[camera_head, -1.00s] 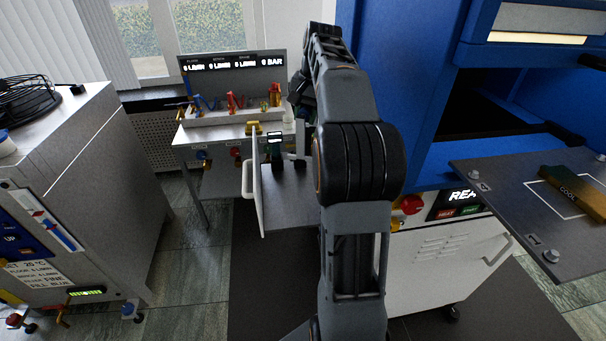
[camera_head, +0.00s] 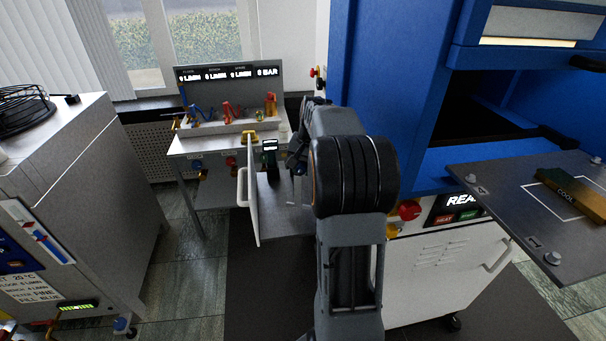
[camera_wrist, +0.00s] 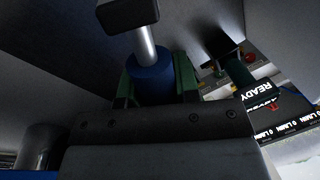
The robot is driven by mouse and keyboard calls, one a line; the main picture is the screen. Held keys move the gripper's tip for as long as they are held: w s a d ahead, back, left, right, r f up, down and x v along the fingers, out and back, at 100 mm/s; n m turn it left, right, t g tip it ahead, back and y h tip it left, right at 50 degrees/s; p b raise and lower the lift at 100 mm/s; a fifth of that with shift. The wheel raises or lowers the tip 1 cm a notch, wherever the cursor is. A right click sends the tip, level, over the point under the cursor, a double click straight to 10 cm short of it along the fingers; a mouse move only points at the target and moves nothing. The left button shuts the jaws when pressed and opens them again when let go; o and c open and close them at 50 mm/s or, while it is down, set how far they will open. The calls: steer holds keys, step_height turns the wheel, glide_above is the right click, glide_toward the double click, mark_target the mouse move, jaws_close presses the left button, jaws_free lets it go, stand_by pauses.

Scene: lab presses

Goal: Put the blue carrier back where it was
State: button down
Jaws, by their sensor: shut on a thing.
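In the camera_wrist view a blue cylindrical body (camera_wrist: 152,84), which looks like the blue carrier, sits between the green fingers of my gripper (camera_wrist: 156,76). A bright metal rod with a black block stands out from its top end. My gripper is shut on it. The lower part of the carrier is hidden behind the gripper body. In the camera_head view my arm hides the gripper and the carrier. The arm's far end points at the open white cabinet (camera_head: 284,222) below the gauge bench.
The cabinet's white door (camera_head: 250,205) stands open beside my arm. A black and green device (camera_head: 269,152) shows near it. The gauge panel (camera_head: 230,76) is behind. A blue press (camera_head: 395,90) with a plate (camera_head: 500,205) stands right, a grey cabinet (camera_head: 85,170) left.

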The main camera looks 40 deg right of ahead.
steer(key=shift+f, duration=1.15)
steer(key=shift+f, duration=0.15)
steer(key=c, duration=0.8)
jaws_free()
steer(key=shift+c, duration=0.2)
step_height(320, 180, up, 12)
steer(key=s+d, duration=0.1)
steer(key=shift+s+d, duration=0.15)
steer(key=shift+s, duration=0.25)
